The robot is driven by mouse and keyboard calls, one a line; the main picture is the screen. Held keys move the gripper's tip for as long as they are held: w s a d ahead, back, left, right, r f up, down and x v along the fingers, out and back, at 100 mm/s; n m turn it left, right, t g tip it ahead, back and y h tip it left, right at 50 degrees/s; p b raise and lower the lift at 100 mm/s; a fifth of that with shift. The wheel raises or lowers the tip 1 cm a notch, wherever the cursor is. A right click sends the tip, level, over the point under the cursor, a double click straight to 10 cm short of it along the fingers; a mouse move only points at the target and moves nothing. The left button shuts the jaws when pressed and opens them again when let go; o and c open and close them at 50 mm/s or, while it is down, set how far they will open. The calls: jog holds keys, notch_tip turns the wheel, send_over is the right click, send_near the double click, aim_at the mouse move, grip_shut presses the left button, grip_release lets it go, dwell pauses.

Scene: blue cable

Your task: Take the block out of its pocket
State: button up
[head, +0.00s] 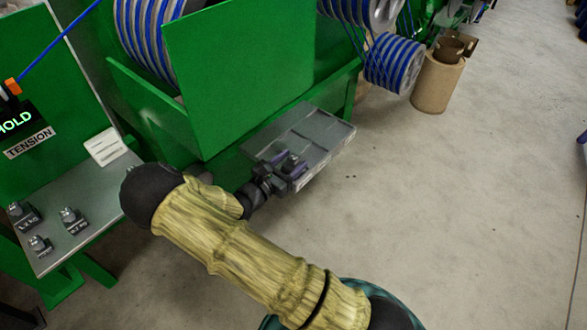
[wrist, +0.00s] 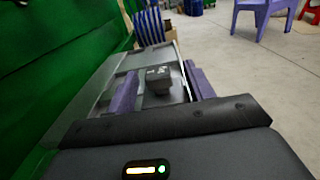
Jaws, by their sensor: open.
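A dark grey block (wrist: 158,76) with pale lettering on top sits in the grey metal tray (wrist: 101,82), seen in the wrist view. The tray also shows in the head view (head: 334,134), at the foot of the green machine. My gripper (wrist: 163,88) is open, with one purple finger on each side of the block. I cannot tell whether either finger touches it. In the head view my gripper (head: 289,163) is low over the tray's near end, and the block is hard to make out between the fingers. The pocket's depth is hidden.
Several dark blocks (head: 72,218) stand on a grey shelf (head: 85,225) at the left, beside a HOLD display (head: 16,122). The green machine (head: 235,75) rises close behind the tray, with blue cable reels (head: 395,65) beyond. The floor at the right is clear.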

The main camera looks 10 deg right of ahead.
aim_at(290, 167)
jog(key=shift+a, duration=0.1)
dwell(0.3)
grip_shut()
jog(key=shift+r, duration=0.25)
jog(key=shift+r+p, duration=0.8)
jog(key=shift+r, duration=0.6)
jog(key=p+v, duration=0.3)
jog(key=v, duration=1.5)
jog(key=shift+r, duration=0.25)
